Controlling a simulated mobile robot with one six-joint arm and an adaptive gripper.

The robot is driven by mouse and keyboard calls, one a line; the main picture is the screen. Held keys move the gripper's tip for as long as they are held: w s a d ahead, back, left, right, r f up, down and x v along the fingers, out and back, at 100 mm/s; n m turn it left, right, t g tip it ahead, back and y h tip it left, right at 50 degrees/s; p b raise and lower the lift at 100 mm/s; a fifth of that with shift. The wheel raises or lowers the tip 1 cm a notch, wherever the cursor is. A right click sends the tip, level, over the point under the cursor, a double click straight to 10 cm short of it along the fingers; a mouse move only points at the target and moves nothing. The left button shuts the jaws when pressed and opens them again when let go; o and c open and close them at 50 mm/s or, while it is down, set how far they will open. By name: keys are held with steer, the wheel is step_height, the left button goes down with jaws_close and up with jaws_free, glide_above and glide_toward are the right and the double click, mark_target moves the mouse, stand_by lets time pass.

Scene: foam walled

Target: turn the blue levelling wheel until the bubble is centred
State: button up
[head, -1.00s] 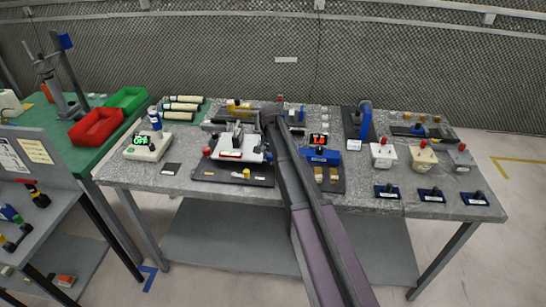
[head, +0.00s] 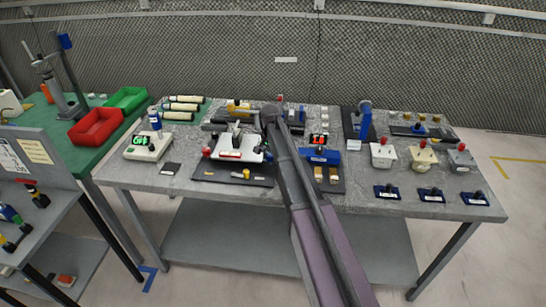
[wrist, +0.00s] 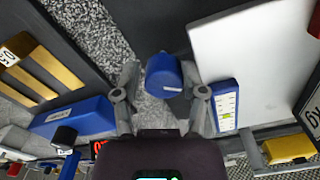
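In the wrist view the blue levelling wheel (wrist: 163,75) stands between the two fingers of my gripper (wrist: 161,72). The fingers are apart, one on each side, with a gap seen at the left; contact on the right is hard to tell. Right of the wheel is a white plate (wrist: 248,62), with a blue-framed level vial (wrist: 226,106) along its near edge. A yellow-green patch shows toward the vial's lower end; the bubble's exact place is too small to tell. In the head view the white plate (head: 230,155) shows left of my arm, which hides the wheel.
Left of the wheel in the wrist view are a blue block (wrist: 72,117) and a dark board with yellow strips (wrist: 28,85). A yellow block (wrist: 290,148) lies at lower right. In the head view, a blue upright fixture (head: 366,122) and grey-white switch boxes (head: 383,155) stand farther right.

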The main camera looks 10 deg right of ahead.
mark_target(270, 155)
steer(key=shift+w+d, duration=0.15)
steer(key=shift+w, duration=0.05)
steer(key=shift+w+r+p, duration=0.1)
steer(key=shift+r+p, duration=0.15)
steer(key=shift+p, duration=0.05)
steer(key=shift+w+r, duration=0.1)
steer(key=shift+w+r+p, duration=0.5)
steer(key=shift+w+p, duration=0.15)
steer(key=shift+p, duration=0.55)
steer(key=shift+s+r+p, duration=0.4)
steer(key=shift+r, duration=0.3)
steer(key=shift+s+r+p, duration=0.4)
steer(key=shift+r, duration=0.35)
steer(key=shift+s+r+p, duration=0.4)
steer(key=shift+r, duration=0.3)
steer(key=shift+w+r+p, duration=0.2)
steer(key=shift+p, duration=0.2)
steer(key=shift+s+r+p, duration=0.15)
steer(key=shift+r+p, duration=0.25)
steer(key=shift+r, duration=0.05)
step_height(270, 155, up, 9)
steer(key=p, duration=0.8)
steer(key=shift+p, duration=0.4)
steer(key=shift+f, duration=0.15)
